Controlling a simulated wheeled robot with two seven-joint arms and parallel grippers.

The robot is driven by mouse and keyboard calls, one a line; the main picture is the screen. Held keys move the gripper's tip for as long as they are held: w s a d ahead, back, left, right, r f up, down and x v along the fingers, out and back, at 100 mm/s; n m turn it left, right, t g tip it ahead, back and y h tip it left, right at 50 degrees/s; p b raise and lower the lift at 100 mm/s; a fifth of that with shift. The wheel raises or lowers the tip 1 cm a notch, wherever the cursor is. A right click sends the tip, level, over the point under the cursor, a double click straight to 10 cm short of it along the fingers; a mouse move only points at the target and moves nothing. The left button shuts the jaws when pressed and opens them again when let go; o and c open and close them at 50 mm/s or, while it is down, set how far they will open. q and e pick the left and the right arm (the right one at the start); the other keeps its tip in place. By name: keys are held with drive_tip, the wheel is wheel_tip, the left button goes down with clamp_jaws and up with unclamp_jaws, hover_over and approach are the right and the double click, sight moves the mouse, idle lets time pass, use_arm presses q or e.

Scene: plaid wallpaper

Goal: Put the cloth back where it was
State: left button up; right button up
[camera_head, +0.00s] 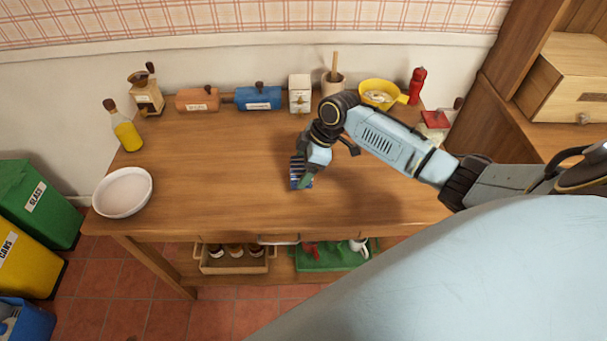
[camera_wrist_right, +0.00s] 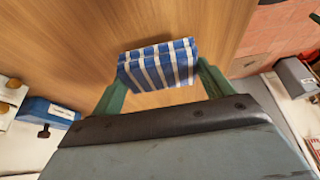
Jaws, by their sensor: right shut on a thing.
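The cloth (camera_wrist_right: 157,65) is folded, with blue and white stripes. In the right wrist view it sits between the two green fingers of my right gripper (camera_wrist_right: 160,82), which is shut on it. In the head view the cloth (camera_head: 297,172) shows partly behind the right gripper (camera_head: 303,175), over the middle of the wooden table (camera_head: 220,170). I cannot tell whether the cloth touches the tabletop. My left gripper is not in view.
A white bowl (camera_head: 122,192) stands at the table's left edge, with a yellow bottle (camera_head: 128,135) behind it. Canisters, a yellow colander (camera_head: 380,94) and a red mill (camera_head: 416,86) line the back. A tray (camera_head: 335,257) and basket (camera_head: 234,260) sit on the lower shelf.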

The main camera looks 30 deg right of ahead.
drive_tip(key=shift+f, duration=1.75)
drive_tip(key=shift+f+b, duration=0.1)
drive_tip(key=shift+b, duration=0.25)
drive_tip(key=o, duration=0.9)
drive_tip(key=shift+c, duration=0.2)
drive_tip(key=shift+r, duration=0.2)
drive_tip(key=p+v, duration=0.2)
drive_tip(key=v, duration=0.9)
drive_tip(key=shift+r, duration=0.4)
drive_tip(key=shift+s+d, duration=0.1)
drive_tip(key=shift+s, duration=0.05)
